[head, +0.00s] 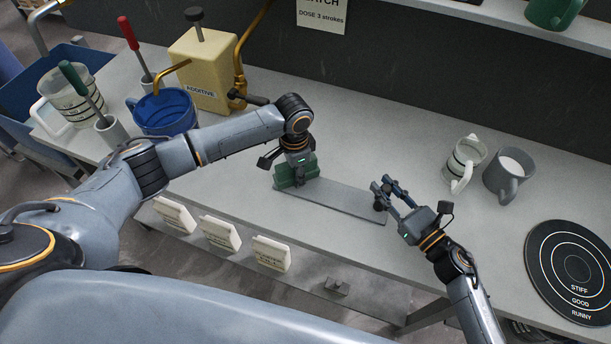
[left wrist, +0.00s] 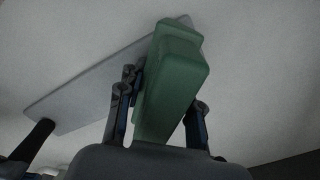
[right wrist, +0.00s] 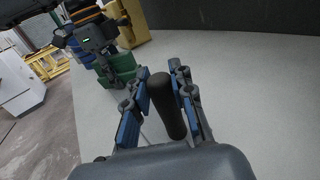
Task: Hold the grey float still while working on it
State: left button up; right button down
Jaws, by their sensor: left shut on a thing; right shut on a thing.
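The grey float (head: 340,203) is a long flat plate lying on the bench top, with a dark upright handle (right wrist: 168,105) at its right end. A green block (head: 284,176) is at the float's left end. My left gripper (head: 298,176) points down and is shut on the green block, which also shows between its fingers in the left wrist view (left wrist: 172,85). My right gripper (head: 384,194) is shut on the dark handle, its blue fingers on either side of it in the right wrist view. The block's contact with the plate is partly hidden.
A clear jug (head: 466,160), a grey mug (head: 508,172) and a round black target mat (head: 572,270) are at the right. A blue bucket (head: 166,112) and yellow additive can (head: 203,68) stand at the back left. Bare bench surrounds the float.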

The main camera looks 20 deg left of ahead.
pick_arm(q)
jog(key=shift+a, duration=2)
pick_arm(e)
jog(key=shift+f, duration=0.3)
pick_arm(q)
notch_tip(320, 180, up, 8)
jog(key=shift+d+r, duration=0.15)
pick_arm(e)
jog(key=c, duration=1.3)
grip_release()
pick_arm(q)
jog(key=shift+w, duration=0.15)
pick_arm(e)
jog(key=shift+o, duration=1.2)
jog(key=shift+w+r, duration=0.1)
jog(key=shift+r, duration=0.05)
jog(key=v, duration=1.2)
